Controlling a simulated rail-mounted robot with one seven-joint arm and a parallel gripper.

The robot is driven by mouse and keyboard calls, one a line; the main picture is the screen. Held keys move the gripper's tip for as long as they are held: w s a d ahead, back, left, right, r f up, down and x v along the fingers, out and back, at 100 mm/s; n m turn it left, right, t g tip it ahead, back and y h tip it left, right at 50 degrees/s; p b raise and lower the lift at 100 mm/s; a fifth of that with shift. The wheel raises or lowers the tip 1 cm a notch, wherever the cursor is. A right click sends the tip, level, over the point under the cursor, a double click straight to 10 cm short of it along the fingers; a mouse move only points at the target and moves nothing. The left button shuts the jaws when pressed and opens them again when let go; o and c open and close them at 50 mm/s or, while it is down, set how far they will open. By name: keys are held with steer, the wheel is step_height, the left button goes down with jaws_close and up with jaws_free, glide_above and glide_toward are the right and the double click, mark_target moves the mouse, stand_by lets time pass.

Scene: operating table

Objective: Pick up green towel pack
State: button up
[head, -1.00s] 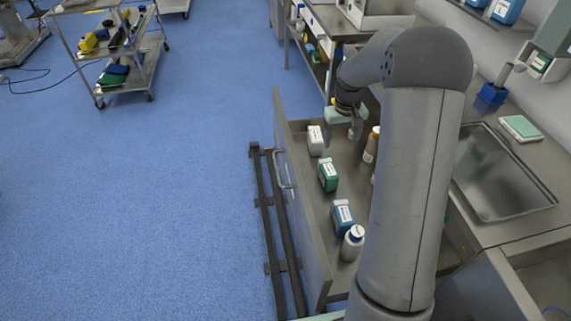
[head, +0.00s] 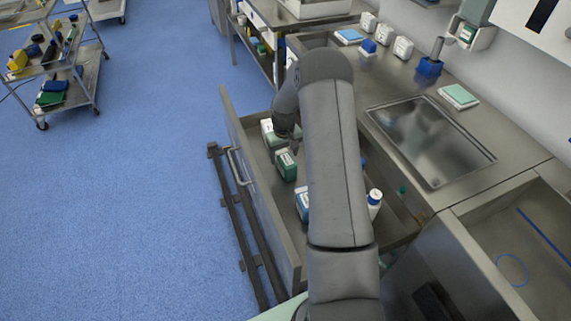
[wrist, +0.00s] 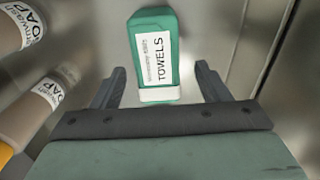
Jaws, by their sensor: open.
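The green towel pack (wrist: 141,30), with a white "TOWELS" label, lies in the open drawer in the wrist view. It also shows in the head view (head: 286,166), between a white container and a blue one. My gripper (wrist: 158,76) is open and empty. Its two fingers stand on either side of the pack's near end, and I see no contact. The height left between fingers and pack is hard to tell. In the head view my arm hides most of the gripper and part of the drawer.
The drawer (head: 262,208) also holds a white container (head: 267,130), a blue container (head: 302,203) and a white-capped bottle (head: 375,199). The drawer wall (wrist: 282,48) runs close on the right in the wrist view.

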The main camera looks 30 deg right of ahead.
steer(key=f, duration=0.2)
steer(key=f+p, duration=0.1)
steer(key=f, duration=0.1)
steer(key=shift+s+d+f, duration=0.1)
steer(key=shift+s+d, duration=0.05)
steer(key=shift+s, duration=0.25)
steer(key=shift+f, duration=0.5)
steer(key=c, duration=1.1)
